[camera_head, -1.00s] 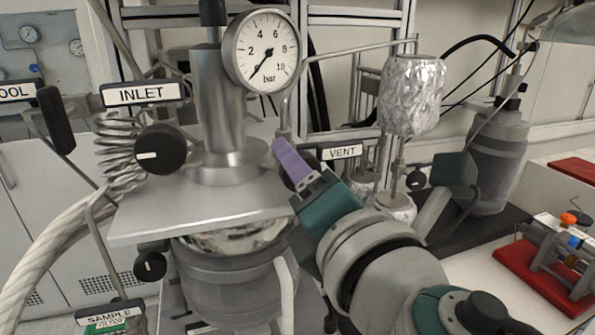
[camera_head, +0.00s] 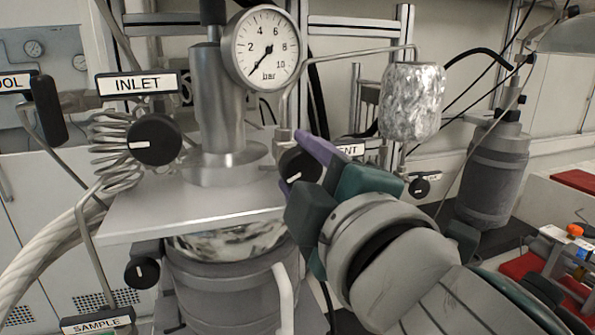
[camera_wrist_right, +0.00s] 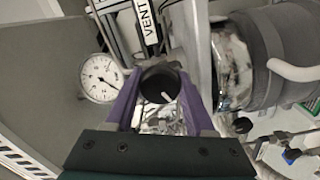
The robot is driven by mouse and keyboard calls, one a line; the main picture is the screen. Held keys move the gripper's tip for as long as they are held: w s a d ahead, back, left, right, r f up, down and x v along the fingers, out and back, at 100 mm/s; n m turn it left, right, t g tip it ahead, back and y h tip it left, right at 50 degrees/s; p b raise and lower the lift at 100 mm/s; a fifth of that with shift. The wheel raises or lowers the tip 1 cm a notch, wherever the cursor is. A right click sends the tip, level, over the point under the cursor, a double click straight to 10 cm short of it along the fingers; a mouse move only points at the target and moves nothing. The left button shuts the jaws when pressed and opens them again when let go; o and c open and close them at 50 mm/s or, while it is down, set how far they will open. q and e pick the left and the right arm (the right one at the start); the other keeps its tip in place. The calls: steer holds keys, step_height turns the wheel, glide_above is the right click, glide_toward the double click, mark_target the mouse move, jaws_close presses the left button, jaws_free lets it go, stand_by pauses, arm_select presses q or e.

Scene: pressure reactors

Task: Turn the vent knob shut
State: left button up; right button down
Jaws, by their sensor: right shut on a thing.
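The black vent knob (camera_head: 297,166) with a white pointer line sits beside the gauge column, just left of the partly covered VENT label (camera_head: 350,150). My right gripper (camera_head: 305,158) is at the knob, with a purple finger along its upper right side. In the right wrist view, the knob (camera_wrist_right: 160,84) lies between the two purple fingers of my right gripper (camera_wrist_right: 160,90), which is shut on it. Its white line points to the lower right there. The lower finger is mostly hidden in the head view. My left gripper is not in view.
The pressure gauge (camera_head: 262,49) reads near zero above the steel plate (camera_head: 180,218). The INLET knob (camera_head: 154,139) is to the left. A foil-wrapped cylinder (camera_head: 411,100) and another small black knob (camera_head: 420,187) are to the right. Thin tubing runs close above the gripper.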

steer(key=m, duration=0.5)
stand_by(0.5)
steer(key=shift+c, duration=1.3)
jaws_free()
steer(key=b+v, duration=0.3)
steer(key=v, duration=0.7)
steer(key=shift+b, duration=0.35)
